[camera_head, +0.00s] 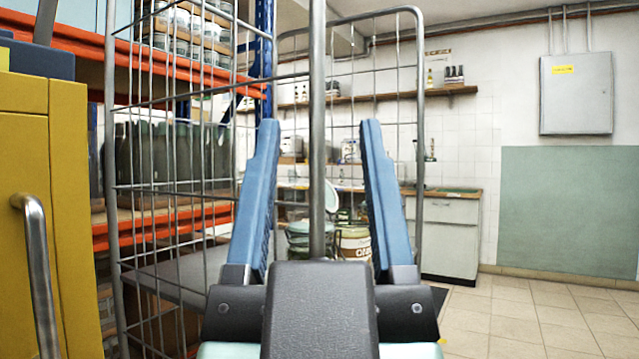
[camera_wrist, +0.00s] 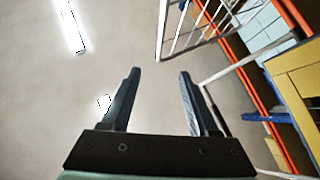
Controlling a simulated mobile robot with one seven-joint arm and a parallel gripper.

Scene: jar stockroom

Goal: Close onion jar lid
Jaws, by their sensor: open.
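My gripper (camera_head: 319,124) is raised in front of the camera, its two blue fingers wide apart and nothing between them. It also shows in the wrist view (camera_wrist: 159,76), open against the ceiling. Beyond it, low between the fingers, stand a jar with a cream label (camera_head: 354,243) and a greenish jar (camera_head: 299,236). The label's lettering is partly hidden by my right finger, so I cannot tell which is the onion jar. A round, clear lid (camera_head: 329,197) seems to stand tilted up above the jars. A metal post hides part of this area. My gripper is well apart from the jars.
A wire cage trolley (camera_head: 180,190) stands close on the left, beside orange shelving (camera_head: 165,65). A yellow cabinet (camera_head: 40,210) is at the near left. A counter (camera_head: 450,235) stands by the back wall. The tiled floor (camera_head: 540,320) at right is clear.

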